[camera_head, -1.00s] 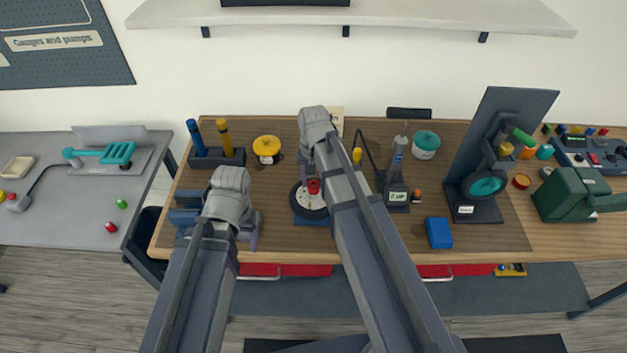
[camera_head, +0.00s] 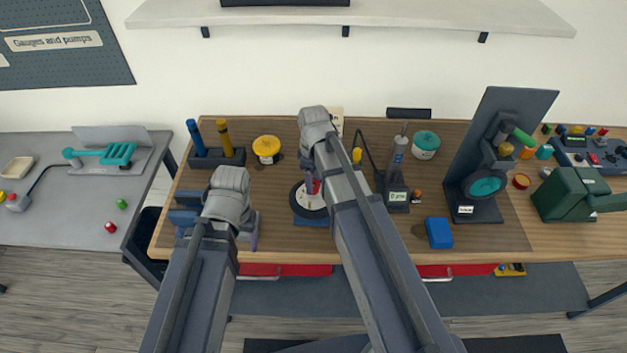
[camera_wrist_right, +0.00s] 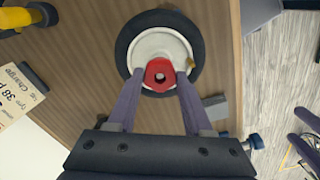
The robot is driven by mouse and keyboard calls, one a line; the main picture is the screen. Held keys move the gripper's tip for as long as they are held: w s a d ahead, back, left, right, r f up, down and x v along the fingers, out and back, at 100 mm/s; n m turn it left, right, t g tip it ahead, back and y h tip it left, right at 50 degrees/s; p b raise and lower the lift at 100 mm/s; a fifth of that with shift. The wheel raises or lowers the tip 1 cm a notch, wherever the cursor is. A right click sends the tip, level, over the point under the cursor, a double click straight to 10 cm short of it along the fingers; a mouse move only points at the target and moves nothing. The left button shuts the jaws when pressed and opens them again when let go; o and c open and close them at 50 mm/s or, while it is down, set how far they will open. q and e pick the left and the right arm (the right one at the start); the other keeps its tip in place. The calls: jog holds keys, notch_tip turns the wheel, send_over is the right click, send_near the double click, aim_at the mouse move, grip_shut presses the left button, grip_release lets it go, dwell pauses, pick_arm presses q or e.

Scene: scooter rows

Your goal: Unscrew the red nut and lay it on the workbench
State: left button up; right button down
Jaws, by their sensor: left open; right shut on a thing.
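The red nut (camera_wrist_right: 160,76) sits at the middle of a small wheel with a white hub (camera_wrist_right: 147,46) and black tyre (camera_wrist_right: 128,31). The wheel lies on a blue stand on the workbench (camera_head: 275,205). My right gripper (camera_wrist_right: 160,80) is shut on the red nut, one finger on each side. In the head view my right gripper (camera_head: 311,182) comes down over the hub and partly hides the nut. My left gripper (camera_head: 247,238) is open and empty, low over the bench's front left part, beside a blue vise-like block (camera_head: 184,218).
A yellow-topped container (camera_head: 266,148) and a holder with blue and yellow handles (camera_head: 217,158) stand behind. To the right are a gauge pump (camera_head: 397,170), a blue box (camera_head: 439,233) and a dark upright stand (camera_head: 500,130). Bare bench shows left of the wheel.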

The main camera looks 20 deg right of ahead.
jog(key=n, duration=0.7)
jog(key=shift+c, duration=1.1)
grip_release()
notch_tip(320, 180, up, 8)
jog(key=p, duration=0.7)
jog(key=shift+f+p, duration=0.15)
jog(key=shift+p, duration=0.25)
